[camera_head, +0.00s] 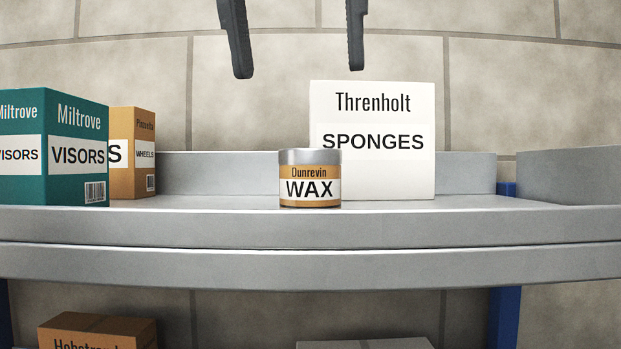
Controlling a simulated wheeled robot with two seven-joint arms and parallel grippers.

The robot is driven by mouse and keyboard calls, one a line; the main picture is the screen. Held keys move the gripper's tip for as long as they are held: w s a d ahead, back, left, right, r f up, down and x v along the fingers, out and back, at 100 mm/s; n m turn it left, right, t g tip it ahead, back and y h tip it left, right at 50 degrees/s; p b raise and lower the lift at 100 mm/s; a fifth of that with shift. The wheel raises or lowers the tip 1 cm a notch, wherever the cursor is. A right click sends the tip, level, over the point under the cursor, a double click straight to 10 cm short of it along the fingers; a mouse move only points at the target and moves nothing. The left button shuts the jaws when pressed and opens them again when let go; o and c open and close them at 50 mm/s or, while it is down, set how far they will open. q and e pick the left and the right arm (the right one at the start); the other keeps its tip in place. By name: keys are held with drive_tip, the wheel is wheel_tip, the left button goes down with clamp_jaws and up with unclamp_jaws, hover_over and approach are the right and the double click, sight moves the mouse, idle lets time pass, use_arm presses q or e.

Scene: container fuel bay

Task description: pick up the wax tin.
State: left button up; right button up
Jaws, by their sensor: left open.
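The wax tin (310,180) is a short orange jar with a grey lid and a white WAX label. It stands upright near the front edge of the grey shelf (220,225). My left gripper (298,72) shows at the top of the view as two dark fingers pointing down. They are spread apart with nothing between them, and in the picture they are above the tin, clear of it. My right gripper is not in view.
A white sponges box (415,170) stands just behind and right of the tin. The shelf between these and the tin is clear. A brown box (85,332) sits below.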

use_arm(q)
hover_over(311, 167)
drive_tip(key=f, duration=0.3)
drive_tip(key=a+f, duration=0.1)
drive_tip(key=f, duration=0.1)
drive_tip(key=shift+w+f+p, duration=0.2)
drive_tip(key=shift+w+p, duration=0.1)
drive_tip(key=shift+w, duration=0.05)
drive_tip(key=shift+w+d+f, duration=0.15)
drive_tip(key=shift+f, duration=0.45)
drive_tip(key=shift+w+d+f+p, duration=0.1)
drive_tip(key=shift+w+f+p, duration=0.4)
drive_tip(key=shift+p, duration=0.35)
drive_tip(key=p+x, duration=0.1)
drive_tip(key=x, duration=0.1)
drive_tip(key=shift+w+f, duration=0.15)
drive_tip(key=shift+f, duration=0.2)
drive_tip(key=shift+w+d+f+p, duration=0.15)
drive_tip(key=shift+f+p, duration=0.15)
drive_tip(key=shift+f, duration=0.2)
